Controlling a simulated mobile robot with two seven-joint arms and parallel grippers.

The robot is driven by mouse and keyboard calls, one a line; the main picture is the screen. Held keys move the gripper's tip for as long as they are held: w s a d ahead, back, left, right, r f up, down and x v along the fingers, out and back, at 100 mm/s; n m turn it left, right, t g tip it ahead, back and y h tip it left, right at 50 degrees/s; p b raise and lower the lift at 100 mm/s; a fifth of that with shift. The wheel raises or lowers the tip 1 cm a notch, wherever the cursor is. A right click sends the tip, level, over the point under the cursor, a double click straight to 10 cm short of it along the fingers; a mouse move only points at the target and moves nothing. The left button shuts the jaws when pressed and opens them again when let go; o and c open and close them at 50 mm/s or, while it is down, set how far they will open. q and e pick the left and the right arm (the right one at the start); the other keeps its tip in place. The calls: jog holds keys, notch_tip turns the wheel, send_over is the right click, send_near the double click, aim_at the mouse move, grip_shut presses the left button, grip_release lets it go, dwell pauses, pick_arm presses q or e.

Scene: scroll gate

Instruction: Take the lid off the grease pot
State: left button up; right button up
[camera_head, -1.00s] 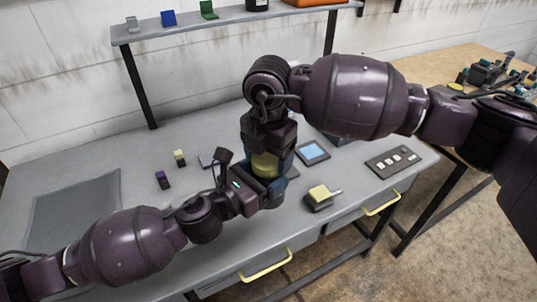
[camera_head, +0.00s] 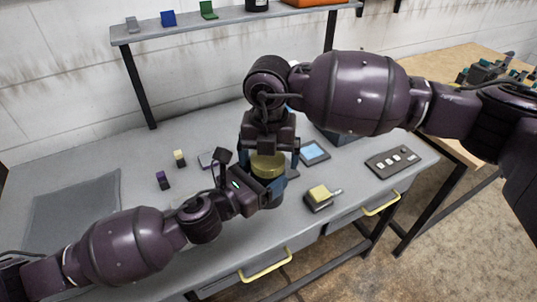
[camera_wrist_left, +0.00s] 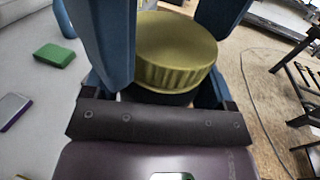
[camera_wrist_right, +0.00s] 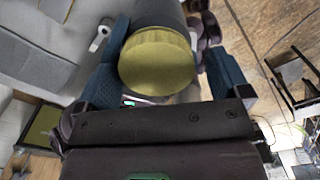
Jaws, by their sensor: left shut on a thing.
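The grease pot is dark (camera_wrist_left: 160,98) with a round olive-yellow lid (camera_head: 268,166), ribbed at the side. The lid sits on top of the pot; I see no clear gap between them. The lid also shows in the left wrist view (camera_wrist_left: 176,46) and, from above, in the right wrist view (camera_wrist_right: 157,64). My left gripper (camera_head: 270,190) is shut on the pot's body from the left, below the lid. My right gripper (camera_head: 270,153) points down from above. Its blue fingers are open on either side of the lid, with room visible on one side.
A grey block with a yellow top (camera_head: 319,195) lies right of the pot. A small screen (camera_head: 313,151) and a button panel (camera_head: 392,161) are farther right. Small purple (camera_head: 162,180) and yellow-topped (camera_head: 180,158) blocks stand at the left. A shelf (camera_head: 235,20) runs behind.

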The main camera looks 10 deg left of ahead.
jog(key=shift+a, duration=0.1)
jog(key=shift+r, duration=2.35)
jog(key=shift+w+a+r+m, duration=0.15)
jog(key=shift+r+m, duration=0.15)
jog(key=shift+r, duration=0.6)
jog(key=shift+r+m, duration=0.6)
jog(key=shift+m, duration=0.5)
jog(key=m, duration=0.3)
jog(key=shift+r, duration=0.2)
jog(key=shift+s+f+m, duration=0.2)
jog(key=shift+f+m, duration=0.1)
jog(key=shift+m, duration=0.2)
jog(key=shift+f, duration=3.75)
jog(key=shift+c, duration=0.2)
